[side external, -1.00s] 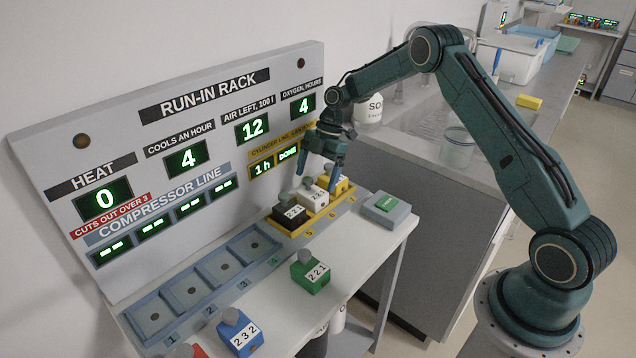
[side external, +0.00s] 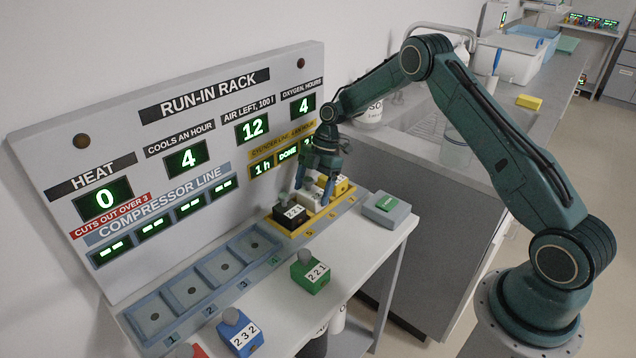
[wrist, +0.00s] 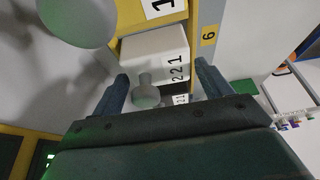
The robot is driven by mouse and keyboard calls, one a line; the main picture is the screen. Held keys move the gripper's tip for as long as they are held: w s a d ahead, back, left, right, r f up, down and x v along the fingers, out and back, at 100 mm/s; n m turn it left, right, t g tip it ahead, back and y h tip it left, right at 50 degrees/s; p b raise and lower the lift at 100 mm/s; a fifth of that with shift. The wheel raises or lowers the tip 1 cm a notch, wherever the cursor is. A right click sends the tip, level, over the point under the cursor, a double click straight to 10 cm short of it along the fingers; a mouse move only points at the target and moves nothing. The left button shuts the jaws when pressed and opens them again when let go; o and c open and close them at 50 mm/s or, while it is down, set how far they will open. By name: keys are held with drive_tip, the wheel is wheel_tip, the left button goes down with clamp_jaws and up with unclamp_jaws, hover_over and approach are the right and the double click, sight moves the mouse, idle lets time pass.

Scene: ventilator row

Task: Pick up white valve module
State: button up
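The white valve module (side external: 311,202) sits in the yellow-edged tray (side external: 294,235) between a black module (side external: 287,217) and a yellow module (side external: 342,186). My gripper (side external: 315,187) is low over the white module, pointing down, and partly hides it. In the wrist view the white module (wrist: 155,50) shows its grey knob (wrist: 145,95) and a number label. The gripper's fingers (wrist: 161,72) stand apart on either side of it. There is a gap at the right finger; whether the left finger touches is unclear.
Neighbouring modules stand close on both sides in the tray. The run-in rack panel (side external: 130,135) rises behind. Blue bays (side external: 219,270) to the left are empty. A green module (side external: 311,274) and a blue module (side external: 240,335) stand on the bench front. A grey-green box (side external: 386,209) is at right.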

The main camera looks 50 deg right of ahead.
sight(313, 191)
drive_tip(key=c, duration=0.9)
drive_tip(key=shift+r, duration=0.2)
wheel_tip(313, 191, up, 20)
drive_tip(key=shift+f, duration=0.15)
idle(0.6)
